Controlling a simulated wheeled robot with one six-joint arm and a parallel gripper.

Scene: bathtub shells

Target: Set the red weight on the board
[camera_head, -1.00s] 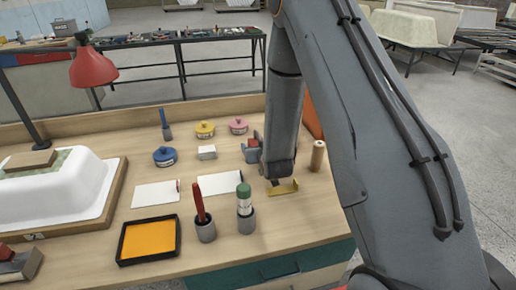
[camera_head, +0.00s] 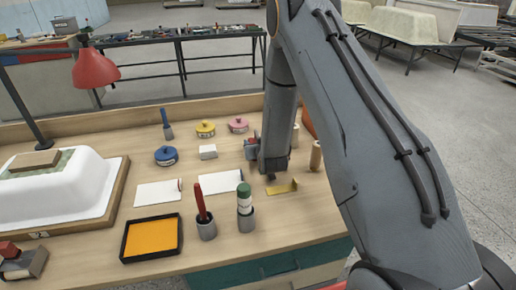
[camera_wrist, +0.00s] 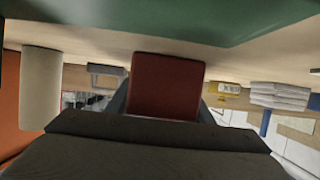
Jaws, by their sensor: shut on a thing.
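The red weight (camera_wrist: 166,86) is a dark red block between the fingers of my gripper (camera_wrist: 165,98) in the wrist view. In the head view, a small red patch of the weight (camera_head: 252,140) shows at my gripper (camera_head: 250,150), above the right part of the bench. My gripper is shut on it. A flat brown board (camera_head: 34,159) lies on a green patch on top of the white upturned tub shell (camera_head: 75,190), at the far left. My gripper is well to the right of this board. The underside of the weight is hidden.
Blue (camera_head: 166,155), yellow (camera_head: 205,128) and pink (camera_head: 238,124) pots stand mid-bench. Two cups hold a red tool (camera_head: 201,205) and a green-topped bottle (camera_head: 244,195). An orange tray (camera_head: 152,238) is in front. A red lamp (camera_head: 95,68) overhangs the back left. A wooden cylinder (camera_head: 316,156) stands at right.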

